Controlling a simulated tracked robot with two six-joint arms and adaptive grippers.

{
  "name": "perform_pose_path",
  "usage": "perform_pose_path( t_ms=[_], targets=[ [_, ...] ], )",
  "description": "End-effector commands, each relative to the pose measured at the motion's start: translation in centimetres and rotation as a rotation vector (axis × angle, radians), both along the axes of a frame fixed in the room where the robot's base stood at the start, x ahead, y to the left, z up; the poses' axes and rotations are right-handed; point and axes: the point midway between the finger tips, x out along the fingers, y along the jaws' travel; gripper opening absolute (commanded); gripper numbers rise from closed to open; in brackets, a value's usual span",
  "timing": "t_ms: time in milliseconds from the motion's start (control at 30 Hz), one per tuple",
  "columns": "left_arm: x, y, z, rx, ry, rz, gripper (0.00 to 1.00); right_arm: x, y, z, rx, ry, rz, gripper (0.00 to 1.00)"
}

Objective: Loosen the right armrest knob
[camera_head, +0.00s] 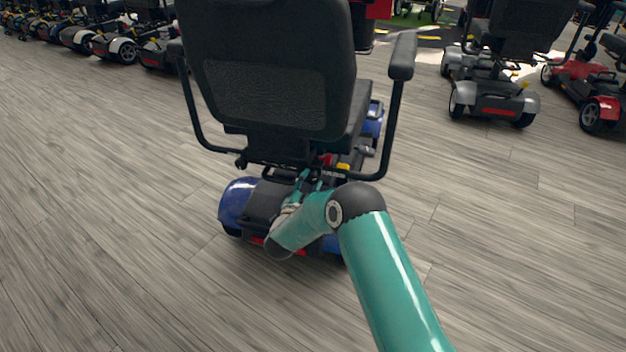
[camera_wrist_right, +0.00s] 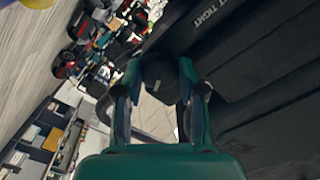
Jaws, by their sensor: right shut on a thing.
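The scooter seat (camera_head: 270,85) is seen from behind in the head view, above a blue scooter body (camera_head: 238,203). The right armrest (camera_head: 402,57) stands upright on its bent black tube. My right gripper (camera_head: 308,180) is under the seat back, reaching in from below. In the right wrist view my right gripper (camera_wrist_right: 160,95) has its two fingers on either side of a dark round knob (camera_wrist_right: 160,77) and is shut on it. In the head view that knob is hidden or too small to make out. My left gripper is not in view.
Another dark knob (camera_head: 241,162) shows at the left armrest tube. A grey scooter (camera_head: 492,95) and a red scooter (camera_head: 600,100) stand at the back right, and a row of scooters (camera_head: 100,38) at the back left. The wooden floor around the blue scooter is clear.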

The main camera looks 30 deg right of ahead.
Motion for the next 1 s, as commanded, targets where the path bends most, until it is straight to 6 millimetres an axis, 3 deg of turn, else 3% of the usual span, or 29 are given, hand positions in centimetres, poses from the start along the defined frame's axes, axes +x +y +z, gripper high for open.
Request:
perform_pose_path(
  t_ms=[33, 533, 567, 700, 1000],
  targets=[
    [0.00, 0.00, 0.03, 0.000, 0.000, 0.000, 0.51, 0.27, 0.73, -0.39, -0.003, 0.018, 0.021, 0.05],
    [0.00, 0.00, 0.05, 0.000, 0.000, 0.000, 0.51, 0.27, 0.68, -0.35, -0.015, 0.031, 0.019, 0.05],
    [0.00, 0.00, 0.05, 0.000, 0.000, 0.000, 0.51, 0.28, 0.67, -0.34, -0.015, 0.031, 0.019, 0.43],
    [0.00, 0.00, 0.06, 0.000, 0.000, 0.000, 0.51, 0.23, 0.50, -0.22, -0.015, 0.029, 0.015, 0.65],
    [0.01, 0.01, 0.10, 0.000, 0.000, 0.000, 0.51, 0.08, 0.22, -0.10, -0.016, 0.025, 0.007, 0.65]
  ],
)
